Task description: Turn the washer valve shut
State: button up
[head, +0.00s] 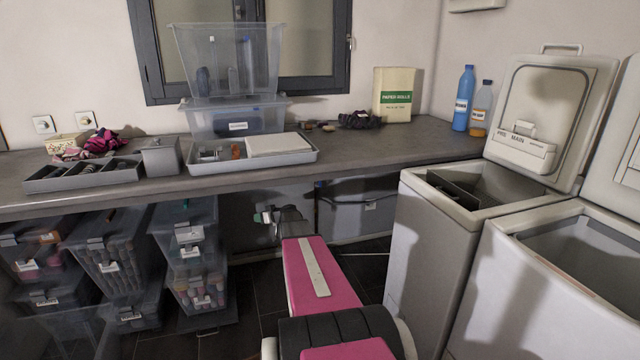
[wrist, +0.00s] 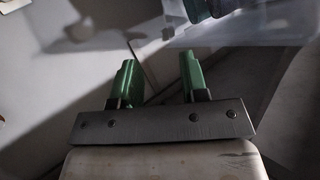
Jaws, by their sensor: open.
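My gripper (head: 264,215) reaches under the counter in the head view, at the end of my pink arm. Its two green fingertips stand apart with nothing between them in the wrist view (wrist: 158,82). I cannot make out the washer valve for certain. A small blue piece (head: 319,184) sits near a thin upright line under the counter, to the right of my gripper, too small to identify. Two open top-loading washers stand at the right, the nearer one (head: 475,290) partly cut off and the farther one (head: 430,250) with its lid raised.
The grey counter (head: 350,150) runs above my gripper. Clear drawer bins (head: 190,235) stand under it at the left, and a clear bin edge shows at the top of the wrist view (wrist: 245,30). A dark hose or cable (head: 360,182) crosses the wall below the counter. Dark floor lies between.

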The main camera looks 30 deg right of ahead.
jog(key=w+d+m+t+h, duration=0.15)
jog(key=w+d, duration=0.25)
jog(key=d, duration=0.7)
jog(key=w+d+m+t+h, duration=0.1)
jog(key=w+d+t+h, duration=0.3)
jog(key=d, duration=0.7)
jog(key=m+h, duration=0.3)
jog(key=h, duration=0.2)
send_near(320, 182)
jog(key=x, duration=1.1)
jog(key=shift+s+d, duration=0.1)
jog(key=shift+d, duration=0.05)
jog(key=shift+c, duration=0.3)
grip_shut()
